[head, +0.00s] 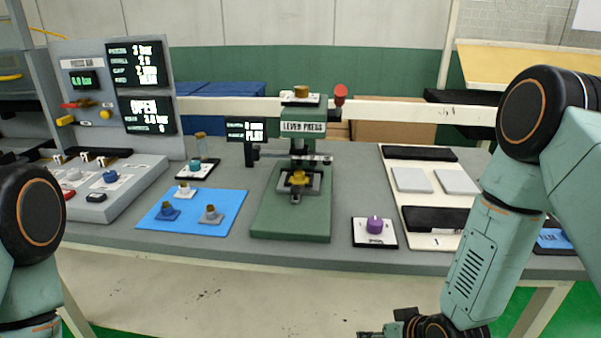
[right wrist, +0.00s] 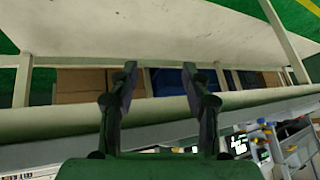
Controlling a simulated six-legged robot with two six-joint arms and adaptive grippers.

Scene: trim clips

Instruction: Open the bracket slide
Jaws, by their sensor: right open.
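The green lever press (head: 300,190) stands in the middle of the workbench, with a yellow part (head: 298,178) in a dark bracket-like frame (head: 299,187) at its base. I cannot tell which piece is the bracket slide or how far it is open. A red-knobbed lever (head: 340,95) is at the press's upper right. My right gripper (head: 385,330) is low in front of the bench edge, partly cut off by the picture. In the right wrist view my right gripper (right wrist: 167,85) is open and empty. My left arm shows at the left edge, but its gripper is out of view.
A blue mat (head: 225,205) with several small knobbed parts lies left of the press. A purple-knobbed plate (head: 375,230) and a white tray (head: 410,157) are to the right. A control panel (head: 90,100) stands at the left. The bench front edge (head: 270,258) lies between the right gripper and the press.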

